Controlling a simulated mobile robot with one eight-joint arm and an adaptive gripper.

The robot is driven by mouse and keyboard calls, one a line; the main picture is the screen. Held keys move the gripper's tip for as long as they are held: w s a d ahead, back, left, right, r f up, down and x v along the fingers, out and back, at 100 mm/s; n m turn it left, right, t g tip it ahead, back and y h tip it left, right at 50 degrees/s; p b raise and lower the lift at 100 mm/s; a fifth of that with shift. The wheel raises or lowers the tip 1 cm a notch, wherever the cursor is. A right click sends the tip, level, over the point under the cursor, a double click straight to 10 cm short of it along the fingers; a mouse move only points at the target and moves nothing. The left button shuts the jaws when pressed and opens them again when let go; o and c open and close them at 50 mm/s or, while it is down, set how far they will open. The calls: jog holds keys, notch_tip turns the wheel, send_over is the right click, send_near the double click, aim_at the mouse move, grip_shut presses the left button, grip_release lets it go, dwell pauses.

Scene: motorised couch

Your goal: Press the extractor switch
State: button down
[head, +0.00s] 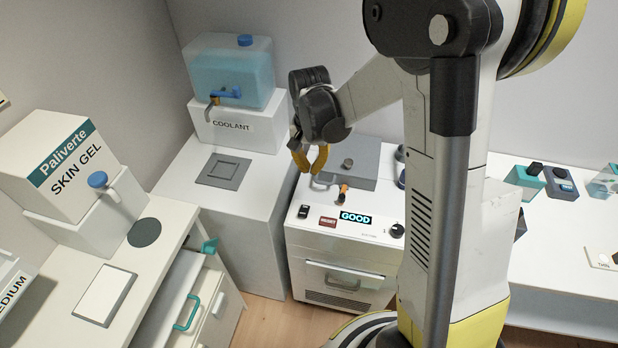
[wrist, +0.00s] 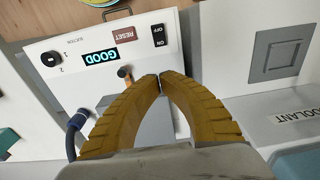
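The extractor is a white cabinet (head: 340,245) with a sloping control panel. Its black ON/OFF rocker switch (head: 303,211) sits at the panel's left end in the head view. In the wrist view the switch (wrist: 159,36) is at the top, just beyond the fingertips. I cannot tell which side of it is pressed. My gripper (head: 309,168) has orange fingers and hovers above the back of the cabinet. In the wrist view its fingertips (wrist: 160,82) meet with nothing between them, apart from the switch.
The panel also bears a red RESET button (head: 328,222), a lit GOOD display (head: 356,218), a knob (head: 397,230) and a small orange-tipped lever (head: 342,192). A coolant tank (head: 230,75) stands at the back left. A skin gel dispenser (head: 62,165) stands farther left.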

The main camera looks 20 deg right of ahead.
jog(key=shift+w+d+r, duration=0.1)
jog(key=shift+w+r, duration=0.1)
jog(key=shift+r, duration=0.95)
